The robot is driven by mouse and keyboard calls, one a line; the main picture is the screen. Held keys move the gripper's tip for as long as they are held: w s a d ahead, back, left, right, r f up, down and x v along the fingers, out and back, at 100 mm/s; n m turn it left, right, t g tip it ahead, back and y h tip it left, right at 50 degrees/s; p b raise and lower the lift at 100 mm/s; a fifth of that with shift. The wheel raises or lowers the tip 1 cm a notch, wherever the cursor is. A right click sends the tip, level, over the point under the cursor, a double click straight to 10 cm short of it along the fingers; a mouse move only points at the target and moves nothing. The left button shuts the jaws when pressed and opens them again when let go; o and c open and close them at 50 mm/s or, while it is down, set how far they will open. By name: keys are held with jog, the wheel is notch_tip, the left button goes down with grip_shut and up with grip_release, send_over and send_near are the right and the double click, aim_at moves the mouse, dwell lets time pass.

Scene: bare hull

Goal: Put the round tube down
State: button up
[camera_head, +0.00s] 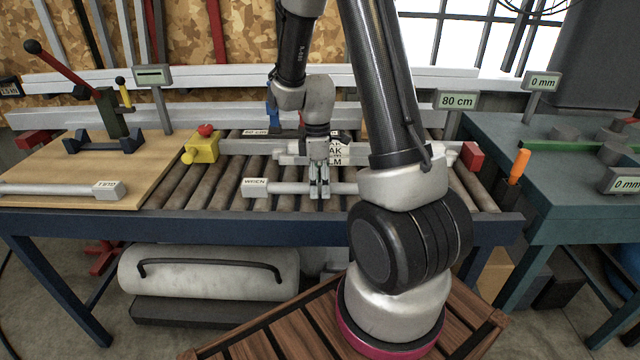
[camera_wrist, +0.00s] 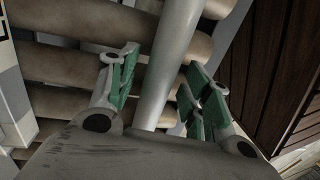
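A pale grey round tube (camera_head: 290,188) lies crosswise over the rollers near the front edge of the roller table, with a small label at its left end. My gripper (camera_head: 319,192) points down at the tube, with one finger on each side of it. In the wrist view the tube (camera_wrist: 167,70) runs between the green-padded fingers (camera_wrist: 160,88). A gap shows between the pads and the tube, so the gripper looks open around it. The tube's right part is hidden behind my arm in the head view.
The roller table (camera_head: 220,185) has a yellow clamp (camera_head: 203,148) at left and a red block (camera_head: 471,156) at right. A labelled bar lies behind the tube. A wooden bench (camera_head: 100,170) at left holds another pale tube (camera_head: 50,188). A green bench (camera_head: 490,130) stands at right.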

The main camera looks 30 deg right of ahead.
jog(key=shift+r, duration=0.1)
notch_tip(320, 180, up, 12)
jog(key=w, duration=0.2)
jog(key=s+a+r+m+t, duration=0.1)
jog(key=s+r+m+t, duration=0.2)
jog(key=s, duration=0.6)
jog(key=s+a+r+m+t, duration=0.2)
jog(key=s+r+m+t, duration=0.1)
jog(key=s+r+m, duration=0.5)
jog(key=shift+s+r+h, duration=0.3)
jog(key=shift+s+r, duration=0.45)
dwell(0.6)
